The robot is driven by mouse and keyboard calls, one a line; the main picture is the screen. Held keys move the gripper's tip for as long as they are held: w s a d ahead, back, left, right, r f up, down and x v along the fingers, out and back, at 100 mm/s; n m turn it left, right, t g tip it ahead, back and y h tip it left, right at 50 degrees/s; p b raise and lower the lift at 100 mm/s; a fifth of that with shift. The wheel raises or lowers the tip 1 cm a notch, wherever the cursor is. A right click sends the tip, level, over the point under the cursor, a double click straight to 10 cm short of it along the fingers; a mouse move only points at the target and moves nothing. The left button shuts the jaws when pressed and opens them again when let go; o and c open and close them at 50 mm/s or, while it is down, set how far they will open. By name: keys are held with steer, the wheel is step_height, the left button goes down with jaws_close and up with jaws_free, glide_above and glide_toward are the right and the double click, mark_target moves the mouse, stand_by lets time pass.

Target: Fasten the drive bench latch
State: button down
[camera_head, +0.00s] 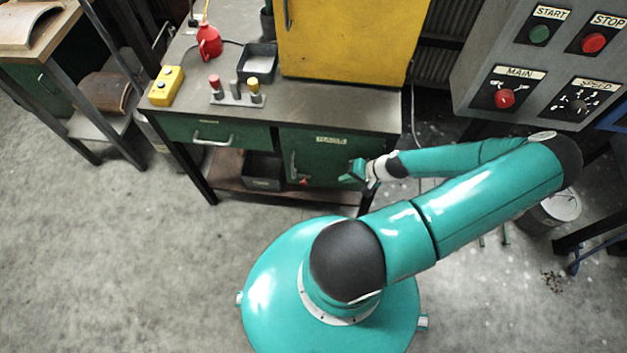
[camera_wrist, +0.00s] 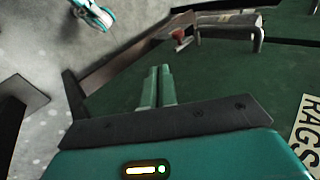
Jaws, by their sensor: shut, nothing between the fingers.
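The drive bench (camera_head: 350,105) has a green cupboard door (camera_head: 335,165) with a pale label (camera_head: 331,140), which reads RAGS in the wrist view (camera_wrist: 310,135). A metal handle (camera_head: 293,165) stands upright near the door's left edge; it also shows in the wrist view (camera_wrist: 228,27). A small red-tipped latch (camera_head: 304,182) sits low by the handle and shows in the wrist view (camera_wrist: 180,37). Whether it is fastened I cannot tell. My gripper (camera_head: 350,172) is shut and empty in front of the door, right of the latch. Its fingers (camera_wrist: 157,75) lie side by side, apart from the latch.
A drawer (camera_head: 215,133) with a handle is left of the door, above a dark bin (camera_head: 263,170) on the lower shelf. A grey control panel (camera_head: 550,60) stands at right, with a bucket (camera_head: 555,208) below. The floor at left is clear.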

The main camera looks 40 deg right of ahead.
steer(key=shift+w+a+f, duration=0.1)
steer(key=w+a+r+x, duration=0.1)
steer(key=x, duration=1.2)
steer(key=shift+w+r, duration=0.35)
steer(key=shift+r, duration=0.05)
